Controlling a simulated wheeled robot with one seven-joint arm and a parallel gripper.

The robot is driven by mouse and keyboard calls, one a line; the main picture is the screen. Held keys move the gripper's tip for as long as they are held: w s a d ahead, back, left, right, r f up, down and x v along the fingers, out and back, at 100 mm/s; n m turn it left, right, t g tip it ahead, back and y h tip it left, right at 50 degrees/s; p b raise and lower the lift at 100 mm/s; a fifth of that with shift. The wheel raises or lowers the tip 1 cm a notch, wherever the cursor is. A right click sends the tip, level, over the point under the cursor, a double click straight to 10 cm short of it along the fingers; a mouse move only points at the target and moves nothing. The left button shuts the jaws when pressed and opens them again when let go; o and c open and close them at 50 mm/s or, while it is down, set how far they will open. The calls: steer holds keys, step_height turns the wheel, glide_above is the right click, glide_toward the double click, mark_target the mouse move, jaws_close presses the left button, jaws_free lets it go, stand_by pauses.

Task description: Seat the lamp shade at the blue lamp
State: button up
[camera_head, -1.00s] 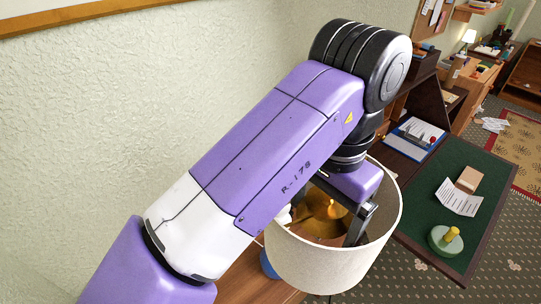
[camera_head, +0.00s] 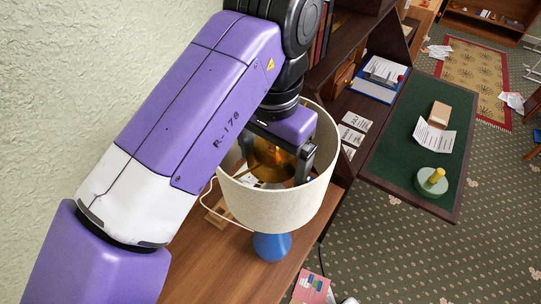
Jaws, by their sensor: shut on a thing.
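The lamp shade (camera_head: 282,207) is a cream drum, open at the top, with a lit or golden inside. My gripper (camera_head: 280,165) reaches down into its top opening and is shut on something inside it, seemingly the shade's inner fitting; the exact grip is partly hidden. The blue lamp (camera_head: 271,246) stands on the wooden surface below, and only its lower body shows under the shade's rim. The shade is above and around the lamp's upper part in the picture. Whether it touches the lamp is hidden.
A brown wooden surface (camera_head: 232,268) bears the lamp, with a white cord and a small wooden item (camera_head: 222,214) at its left. A dark shelf stands behind. A green-topped table (camera_head: 405,155) at the right holds a block, paper and a green round object (camera_head: 432,182).

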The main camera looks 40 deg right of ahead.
mark_target(272, 186)
steer(key=shift+a, duration=0.1)
steer(key=shift+f, duration=0.25)
steer(key=shift+f+b, duration=2)
steer(key=shift+f, duration=0.7)
steer(key=shift+s+f+b, duration=0.1)
steer(key=shift+f+b, duration=1)
steer(key=shift+f, duration=1)
steer(key=o, duration=1.2)
steer(key=shift+r, duration=0.15)
steer(key=shift+r, duration=3.8)
